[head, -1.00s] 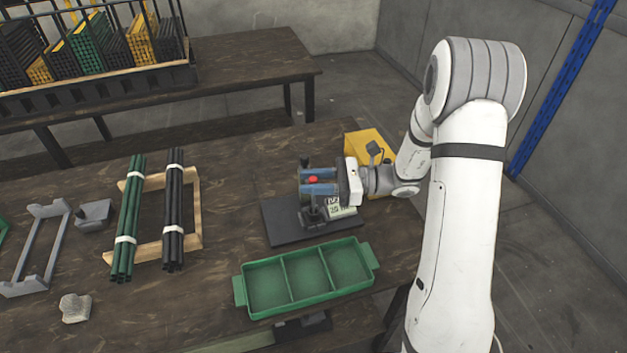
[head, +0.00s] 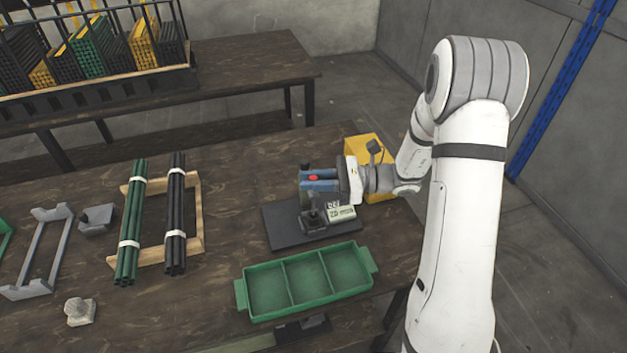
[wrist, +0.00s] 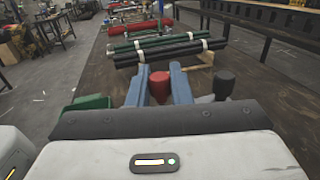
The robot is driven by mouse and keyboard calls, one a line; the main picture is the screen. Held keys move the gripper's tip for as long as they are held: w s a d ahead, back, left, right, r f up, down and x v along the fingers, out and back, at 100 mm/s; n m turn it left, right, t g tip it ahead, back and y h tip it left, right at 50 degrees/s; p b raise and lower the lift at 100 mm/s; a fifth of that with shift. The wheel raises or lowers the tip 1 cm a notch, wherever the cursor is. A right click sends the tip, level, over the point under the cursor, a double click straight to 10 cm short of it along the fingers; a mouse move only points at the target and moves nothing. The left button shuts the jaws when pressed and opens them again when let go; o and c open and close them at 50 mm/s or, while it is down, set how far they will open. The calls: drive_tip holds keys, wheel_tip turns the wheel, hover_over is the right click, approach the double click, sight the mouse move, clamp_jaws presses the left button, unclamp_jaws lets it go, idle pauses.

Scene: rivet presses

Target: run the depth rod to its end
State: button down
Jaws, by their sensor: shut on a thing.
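The rivet press stands on a dark base plate (head: 290,232) on the workbench. A label plate (head: 341,213) faces the front of the press. My gripper (head: 318,181) reaches in from the right, level, with blue fingers on either side of a red-topped part, which I take to be the depth rod (head: 313,178). In the wrist view the red knob (wrist: 159,86) sits between the two blue fingers (wrist: 158,85), which are shut on it. The rod's lower part is hidden. A dark lever knob (head: 312,217) stands at the front of the press.
A green three-part tray (head: 307,308) lies in front of the press. Green rods (head: 130,222) and black rods (head: 176,213) lie bundled on a wooden rack at left. A yellow box (head: 371,150) stands behind my wrist.

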drive_tip(key=shift+w+r, duration=0.1)
drive_tip(key=shift+r, duration=0.25)
drive_tip(key=c, duration=1.3)
unclamp_jaws()
drive_tip(key=shift+c, duration=0.2)
drive_tip(key=shift+f, duration=0.1)
drive_tip(key=d, duration=0.7)
drive_tip(key=shift+d+b, duration=0.4)
